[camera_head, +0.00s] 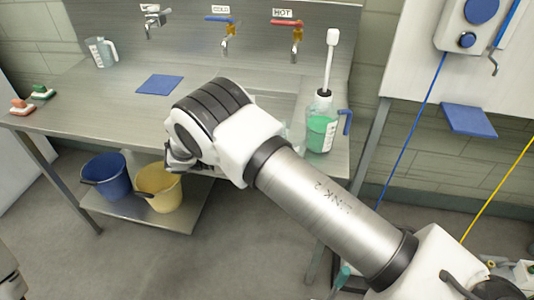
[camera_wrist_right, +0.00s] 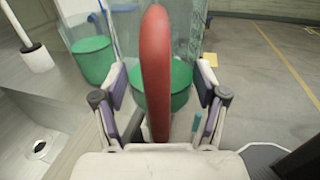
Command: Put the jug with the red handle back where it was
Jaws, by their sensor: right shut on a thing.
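The jug's red handle (camera_wrist_right: 155,70) is upright between the fingers of my right gripper (camera_wrist_right: 160,100), which is shut on it. The clear jug (camera_wrist_right: 186,45) with green contents is behind the handle in the wrist view. In the head view my right arm hides most or all of this jug, and the gripper is only partly visible (camera_head: 182,158). I cannot tell whether the jug touches the counter. A second jug (camera_head: 321,133) with a blue handle and green contents is at the counter's right end; it also shows left in the wrist view (camera_wrist_right: 93,60). My left gripper is not in view.
A white brush (camera_head: 331,60) stands by the blue-handled jug. The steel counter (camera_head: 95,95) holds a blue cloth (camera_head: 160,84), a clear jug (camera_head: 102,51) and two scrubbing brushes (camera_head: 22,107). A blue bucket (camera_head: 107,177) and a yellow bucket (camera_head: 160,187) are below.

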